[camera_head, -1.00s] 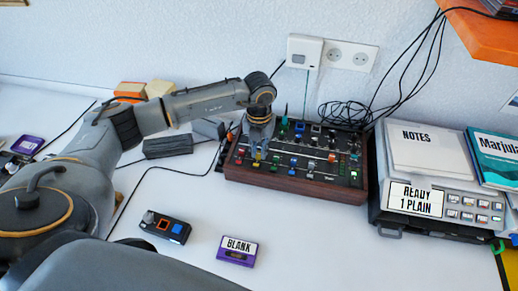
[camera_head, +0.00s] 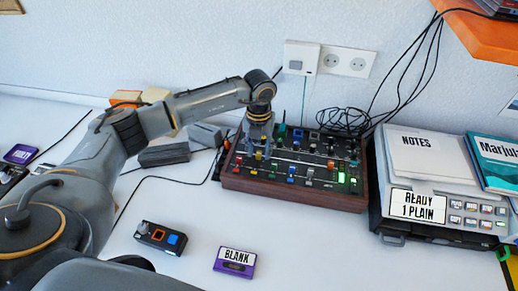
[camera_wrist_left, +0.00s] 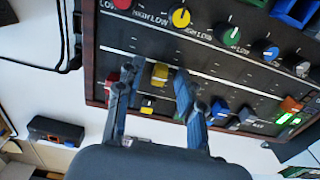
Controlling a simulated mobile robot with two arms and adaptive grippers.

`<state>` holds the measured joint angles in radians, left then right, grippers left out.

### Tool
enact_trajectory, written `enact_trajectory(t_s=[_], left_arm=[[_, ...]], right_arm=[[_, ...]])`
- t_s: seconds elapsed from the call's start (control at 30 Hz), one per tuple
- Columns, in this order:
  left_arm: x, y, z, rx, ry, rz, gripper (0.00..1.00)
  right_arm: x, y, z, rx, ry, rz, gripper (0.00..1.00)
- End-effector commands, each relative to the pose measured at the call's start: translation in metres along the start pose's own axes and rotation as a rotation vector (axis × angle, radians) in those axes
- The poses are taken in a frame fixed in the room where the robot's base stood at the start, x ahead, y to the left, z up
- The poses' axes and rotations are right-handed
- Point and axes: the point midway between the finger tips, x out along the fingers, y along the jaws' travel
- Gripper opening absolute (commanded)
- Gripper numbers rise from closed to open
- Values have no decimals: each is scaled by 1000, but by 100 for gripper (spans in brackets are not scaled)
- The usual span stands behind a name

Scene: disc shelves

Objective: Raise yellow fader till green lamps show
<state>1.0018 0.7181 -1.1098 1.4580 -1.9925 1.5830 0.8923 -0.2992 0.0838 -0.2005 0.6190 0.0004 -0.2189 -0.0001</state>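The mixer (camera_head: 285,190) has a black panel and a wooden frame. The yellow fader (camera_wrist_left: 160,74) sits between the fingertips of my left gripper (camera_wrist_left: 159,80) in the left wrist view. Small gaps seem to show on both sides of its cap. In the head view my left gripper (camera_head: 257,138) comes down from above, with the yellow fader (camera_head: 258,155) just under it. A second yellow cap (camera_wrist_left: 148,103) lies lower on the panel. Green lamps (camera_head: 342,178) glow at the mixer's right side and also show in the left wrist view (camera_wrist_left: 287,118). My right gripper is out of view.
Other coloured faders and knobs stand close around the yellow one. A grey device (camera_head: 440,205) with a card reading "READY 1 PLAIN" stands to the right. A purple cassette (camera_head: 235,262) and a small black box (camera_head: 160,237) lie in front. The white table front is mostly clear.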

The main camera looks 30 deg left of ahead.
Motion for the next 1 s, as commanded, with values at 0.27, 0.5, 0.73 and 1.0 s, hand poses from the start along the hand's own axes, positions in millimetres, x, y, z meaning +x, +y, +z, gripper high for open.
enact_trajectory(t_s=[0.27,0.5,0.73,1.0], left_arm=[[-44,-1,2,1,-6,-3,38],[-93,0,1,1,-5,-2,38],[-117,0,0,-1,-2,-1,38],[-119,0,0,0,-1,-1,38]], right_arm=[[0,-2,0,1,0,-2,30],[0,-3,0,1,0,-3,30],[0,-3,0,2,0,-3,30],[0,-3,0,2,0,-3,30]])
